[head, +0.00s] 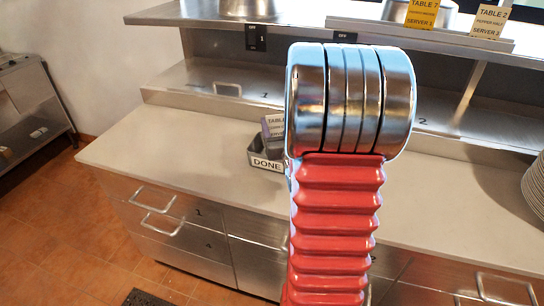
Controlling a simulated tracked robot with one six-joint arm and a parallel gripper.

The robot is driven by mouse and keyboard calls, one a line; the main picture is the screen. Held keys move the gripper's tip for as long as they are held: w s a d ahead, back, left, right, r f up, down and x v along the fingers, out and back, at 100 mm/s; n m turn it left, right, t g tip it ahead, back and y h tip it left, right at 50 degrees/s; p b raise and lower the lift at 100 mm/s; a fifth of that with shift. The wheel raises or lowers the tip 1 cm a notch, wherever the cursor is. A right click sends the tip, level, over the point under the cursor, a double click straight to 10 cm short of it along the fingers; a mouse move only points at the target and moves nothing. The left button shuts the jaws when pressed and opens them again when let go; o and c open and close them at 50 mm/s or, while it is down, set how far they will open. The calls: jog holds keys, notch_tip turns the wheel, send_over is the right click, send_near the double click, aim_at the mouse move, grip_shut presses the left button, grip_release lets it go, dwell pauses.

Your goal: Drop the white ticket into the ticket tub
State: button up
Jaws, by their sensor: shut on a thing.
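A small dark metal tub labelled DONE (266,163) stands on the pale counter, just left of my arm. A white ticket (275,124) with the word TABLE shows upright at the tub, its lower part at or above the rim. I cannot tell whether it rests in the tub or is held over it. My arm's red bellows and metal joint cover the area to its right. My gripper is hidden behind the arm.
A yellow TABLE 7 ticket (421,13) and a pale TABLE 2 ticket (490,21) stand on the upper shelf (200,12). Plates (535,187) are stacked at the right edge. The counter (150,145) left of the tub is clear.

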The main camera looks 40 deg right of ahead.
jog(key=shift+f, duration=2.55)
jog(key=o, duration=1.1)
jog(key=shift+c, duration=0.2)
